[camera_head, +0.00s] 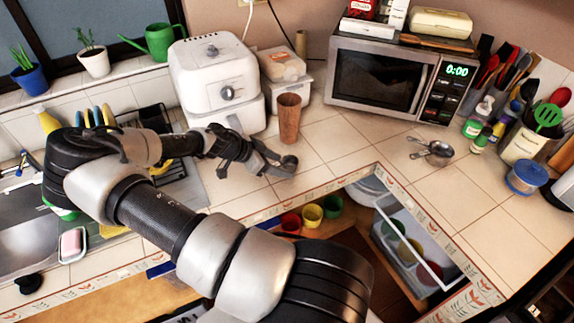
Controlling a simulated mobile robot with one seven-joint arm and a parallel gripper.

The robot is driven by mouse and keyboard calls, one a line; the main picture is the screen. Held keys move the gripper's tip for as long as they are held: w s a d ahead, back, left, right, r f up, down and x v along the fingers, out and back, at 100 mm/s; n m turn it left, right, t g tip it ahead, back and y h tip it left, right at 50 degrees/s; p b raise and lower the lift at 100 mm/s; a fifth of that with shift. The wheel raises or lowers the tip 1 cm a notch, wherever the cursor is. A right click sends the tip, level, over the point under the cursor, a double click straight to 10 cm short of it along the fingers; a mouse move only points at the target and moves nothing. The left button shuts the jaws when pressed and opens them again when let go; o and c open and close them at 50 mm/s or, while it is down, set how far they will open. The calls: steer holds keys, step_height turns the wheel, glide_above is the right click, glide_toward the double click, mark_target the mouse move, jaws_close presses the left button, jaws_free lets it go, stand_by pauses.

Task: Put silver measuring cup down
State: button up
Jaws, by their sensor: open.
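A silver measuring cup (439,151) rests on the tiled counter in front of the microwave, in the right half of the view. Its bowl is on the right and thin handles point left; more than one nested piece may lie there. My gripper (256,165) is open and looks empty. It is over the counter in front of the white air fryer, well to the left of the cup and apart from it.
A brown tumbler (289,119) stands close behind my gripper. The microwave (383,79) is at the back. An open drawer (412,240) with colourful cups lies below the counter edge. Utensils and bottles crowd the right. Counter around the silver cup is clear.

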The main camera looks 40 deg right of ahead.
mark_target(277, 163)
steer(key=c, duration=1.2)
